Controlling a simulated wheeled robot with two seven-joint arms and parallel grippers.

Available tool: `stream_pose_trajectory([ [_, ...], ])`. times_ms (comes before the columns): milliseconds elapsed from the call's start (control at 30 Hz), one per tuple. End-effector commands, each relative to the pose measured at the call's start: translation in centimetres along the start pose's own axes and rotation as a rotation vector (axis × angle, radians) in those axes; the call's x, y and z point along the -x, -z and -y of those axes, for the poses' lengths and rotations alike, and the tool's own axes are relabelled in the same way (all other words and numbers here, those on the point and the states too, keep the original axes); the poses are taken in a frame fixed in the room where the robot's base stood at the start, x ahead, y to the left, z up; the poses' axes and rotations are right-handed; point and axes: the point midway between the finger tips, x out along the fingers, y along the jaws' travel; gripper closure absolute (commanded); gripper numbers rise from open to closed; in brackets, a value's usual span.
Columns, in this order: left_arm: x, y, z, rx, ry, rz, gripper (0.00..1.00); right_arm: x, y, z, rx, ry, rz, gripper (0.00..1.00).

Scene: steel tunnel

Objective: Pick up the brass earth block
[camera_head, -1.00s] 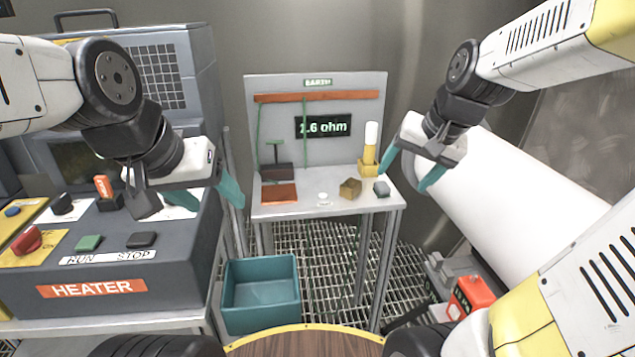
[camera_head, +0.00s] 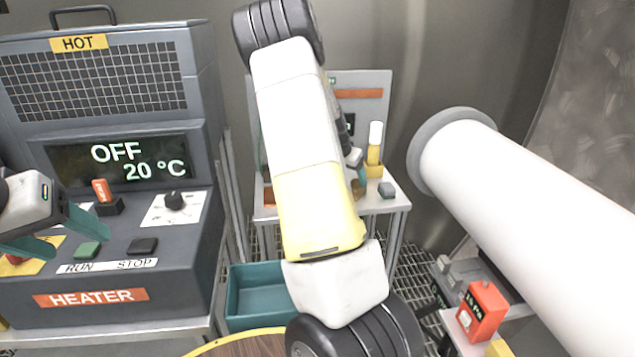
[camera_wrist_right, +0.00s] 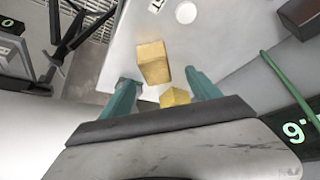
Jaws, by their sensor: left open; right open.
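The brass earth block (camera_wrist_right: 153,62) stands on the small table in the right wrist view, just ahead of my right fingertips and between their lines. My right gripper (camera_wrist_right: 160,77) is open and empty, with its teal fingers apart on either side. A smaller yellow piece (camera_wrist_right: 175,97) shows between the fingers, partly hidden by the gripper. In the head view, my right arm covers much of the table, and only a brownish bit of the block (camera_head: 358,188) seems to show. My left gripper (camera_head: 62,234) is open and empty in front of the heater at the left.
The small table (camera_head: 398,204) also carries a grey block (camera_head: 387,190) and a yellow holder with a white-topped stick (camera_head: 374,158). A teal bin (camera_head: 258,297) stands below. The heater (camera_head: 110,240) is at left, a big white pipe (camera_head: 520,215) at right.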

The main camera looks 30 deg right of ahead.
Motion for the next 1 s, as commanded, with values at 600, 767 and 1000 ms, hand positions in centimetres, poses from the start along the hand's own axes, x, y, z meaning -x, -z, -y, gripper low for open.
stream_pose_trajectory([
  [600,0.0,0.0,0.0,0.000,0.000,0.000,0.38,-6.5,-0.3,-0.6,0.000,0.002,0.002,0.29],
  [767,0.0,0.0,0.0,0.000,0.000,0.000,0.38,-6.5,-0.3,-0.6,0.000,0.002,0.003,0.31],
  [1000,0.0,0.0,0.0,0.000,0.000,0.000,0.38,-6.5,-0.3,-0.6,0.001,0.002,0.003,0.78],
])
